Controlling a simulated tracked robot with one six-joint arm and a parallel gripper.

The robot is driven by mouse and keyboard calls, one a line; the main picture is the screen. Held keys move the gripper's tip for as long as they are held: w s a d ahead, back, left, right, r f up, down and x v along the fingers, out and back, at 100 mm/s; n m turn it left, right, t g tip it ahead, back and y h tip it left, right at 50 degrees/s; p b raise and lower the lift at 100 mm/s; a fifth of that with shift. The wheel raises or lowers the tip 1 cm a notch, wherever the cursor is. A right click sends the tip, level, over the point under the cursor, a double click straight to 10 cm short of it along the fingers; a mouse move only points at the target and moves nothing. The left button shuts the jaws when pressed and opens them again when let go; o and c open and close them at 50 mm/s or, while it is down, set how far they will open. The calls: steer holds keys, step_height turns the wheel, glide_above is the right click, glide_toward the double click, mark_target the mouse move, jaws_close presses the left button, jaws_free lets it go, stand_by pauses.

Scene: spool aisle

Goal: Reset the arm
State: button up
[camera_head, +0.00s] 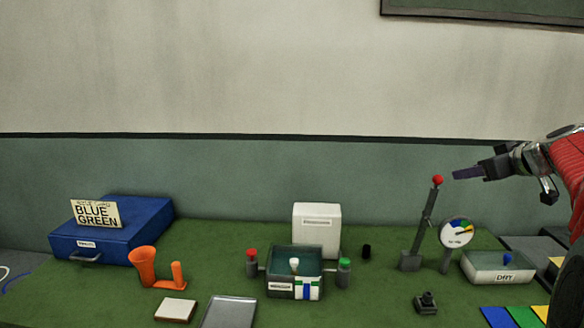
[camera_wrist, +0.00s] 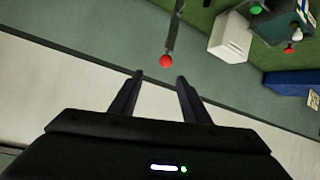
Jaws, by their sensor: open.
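My gripper (camera_head: 468,173) is at the right, raised above the green table and reaching left. In the wrist view my gripper (camera_wrist: 160,82) has its two dark fingers apart, with nothing between them. A grey lever with a red ball top (camera_head: 437,180) stands just left of and below the fingertips in the head view. The red ball (camera_wrist: 166,61) shows just beyond the fingers in the wrist view, apart from them.
A dial (camera_head: 457,233) and a DRY tray (camera_head: 497,268) stand right of the lever. A white box (camera_head: 317,232), a bin with red and green knobs (camera_head: 282,285), an orange funnel (camera_head: 143,265) and a blue drawer box (camera_head: 140,230) stand further left. The air above the table is clear.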

steer(key=s+d+r+m+t+h, duration=0.2)
steer(key=d+h, duration=0.6)
steer(key=s+a+f+m+g+h, duration=0.2)
steer(key=s+a+f+m+g, duration=0.25)
steer(key=s+f, duration=0.5)
steer(key=s+a+f+n+g+y, duration=0.1)
steer(key=s+a+f+y, duration=0.2)
steer(key=s+a, duration=0.5)
steer(key=s+a+f+n+g+y, duration=0.1)
steer(key=s+a+f+y, duration=0.2)
steer(key=a, duration=1.3)
steer(key=s+a+f+n+g+y, duration=0.1)
steer(key=s+a+f+g+y, duration=0.1)
steer(key=s+a+f, duration=0.5)
steer(key=s+a+y, duration=0.1)
steer(key=s+a, duration=0.5)
steer(key=shift+f, duration=0.35)
steer(key=shift+w+n, duration=0.1)
steer(key=shift+n, duration=0.15)
